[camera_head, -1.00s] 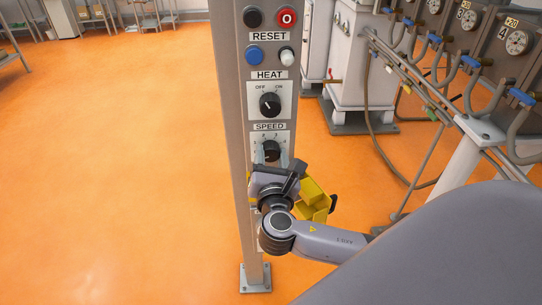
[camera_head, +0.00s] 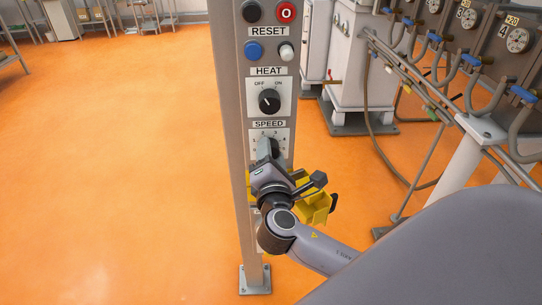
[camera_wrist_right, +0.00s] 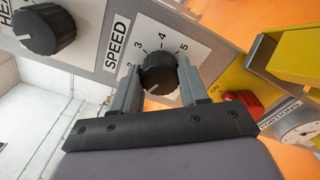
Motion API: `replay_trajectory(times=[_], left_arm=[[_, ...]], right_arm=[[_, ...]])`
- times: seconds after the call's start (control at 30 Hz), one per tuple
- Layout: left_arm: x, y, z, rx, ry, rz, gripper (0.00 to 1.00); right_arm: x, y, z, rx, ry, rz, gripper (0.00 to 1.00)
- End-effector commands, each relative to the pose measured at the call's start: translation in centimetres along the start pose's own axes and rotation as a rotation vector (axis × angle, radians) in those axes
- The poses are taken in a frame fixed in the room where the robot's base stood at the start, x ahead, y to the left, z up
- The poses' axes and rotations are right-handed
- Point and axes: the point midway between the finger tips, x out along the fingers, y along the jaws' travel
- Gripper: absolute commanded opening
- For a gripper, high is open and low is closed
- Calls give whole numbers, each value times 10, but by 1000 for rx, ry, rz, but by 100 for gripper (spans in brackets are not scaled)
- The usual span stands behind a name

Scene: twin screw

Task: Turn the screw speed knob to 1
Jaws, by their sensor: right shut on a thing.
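The black SPEED knob (camera_wrist_right: 159,72) sits on a white dial plate (camera_wrist_right: 205,52) on the grey control post (camera_head: 230,130). In the right wrist view, the numbers 2 to 5 show around it. Its white mark points to the lower left; the number there is hidden behind a finger. My right gripper (camera_wrist_right: 158,76) is shut on the knob, one finger on each side. In the head view, my right gripper (camera_head: 268,150) reaches up to the knob from below, covers it and is rolled over. My left gripper is not in view.
The HEAT knob (camera_head: 269,101) is just above, with blue (camera_head: 254,50) and white (camera_head: 286,51) buttons higher up. A yellow box (camera_head: 314,205) stands beside my right wrist. In the wrist view, a red switch (camera_wrist_right: 243,103) is close to the right finger. Open floor lies left.

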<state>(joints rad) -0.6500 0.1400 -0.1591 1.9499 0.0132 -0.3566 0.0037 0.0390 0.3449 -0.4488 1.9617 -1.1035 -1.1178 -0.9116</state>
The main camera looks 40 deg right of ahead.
Motion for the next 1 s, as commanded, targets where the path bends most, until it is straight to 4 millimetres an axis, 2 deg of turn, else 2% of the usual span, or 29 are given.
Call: replay_trajectory(times=[0.57,0.6,0.67,1.0], left_arm=[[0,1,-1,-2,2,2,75],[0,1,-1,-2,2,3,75],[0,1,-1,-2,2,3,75],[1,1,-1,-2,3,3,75]], right_arm=[[0,-1,0,35,0,-2,13],[0,-1,0,35,1,-2,54],[0,-1,0,35,1,-2,69],[-4,-1,-1,35,2,-1,69]])
